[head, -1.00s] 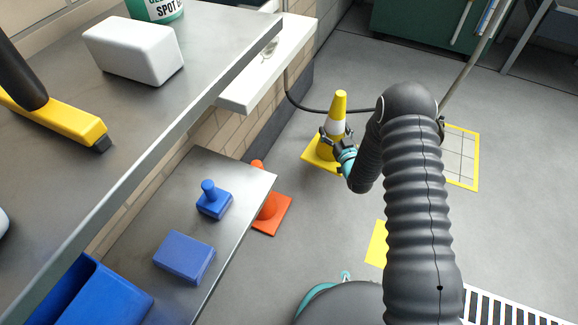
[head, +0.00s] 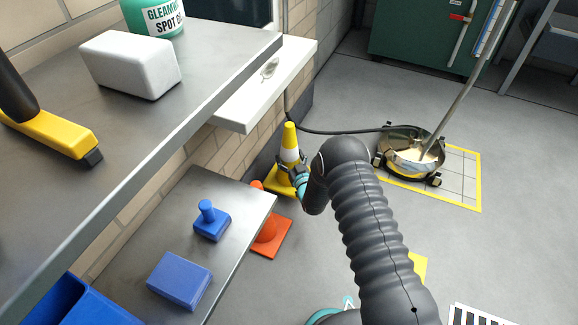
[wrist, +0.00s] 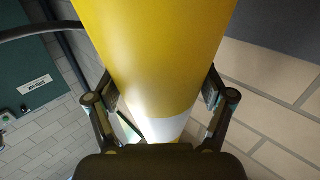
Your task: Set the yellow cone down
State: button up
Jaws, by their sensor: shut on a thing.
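The yellow cone (head: 290,138) has a white band and a square yellow base. In the head view it is upright, left of my arm's end, close to the brick wall and behind the orange cone. My gripper (head: 291,170) is at its side and shut on it. In the wrist view the cone (wrist: 155,50) fills the middle, between the two fingers of my gripper (wrist: 160,125). I cannot tell whether its base touches the floor.
An orange cone (head: 268,238) stands on the floor beside the low metal table (head: 235,200), which holds a blue stamp-like object (head: 211,222) and a blue block (head: 180,280). A white ledge (head: 240,112) juts from the wall. A wheeled metal bucket (head: 408,158) stands at the right; grey floor between is free.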

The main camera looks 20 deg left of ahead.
aim_at(289, 164)
jog(key=shift+a+f+b, duration=0.15)
jog(key=shift+f+b, duration=0.2)
jog(key=shift+f, duration=1.6)
jog(key=o, duration=1.7)
jog(key=shift+f, duration=0.15)
jog(key=shift+s, duration=0.1)
jog(key=p+v, duration=0.1)
jog(key=v, duration=1.1)
jog(key=shift+p, duration=0.3)
jog(key=shift+r, duration=0.2)
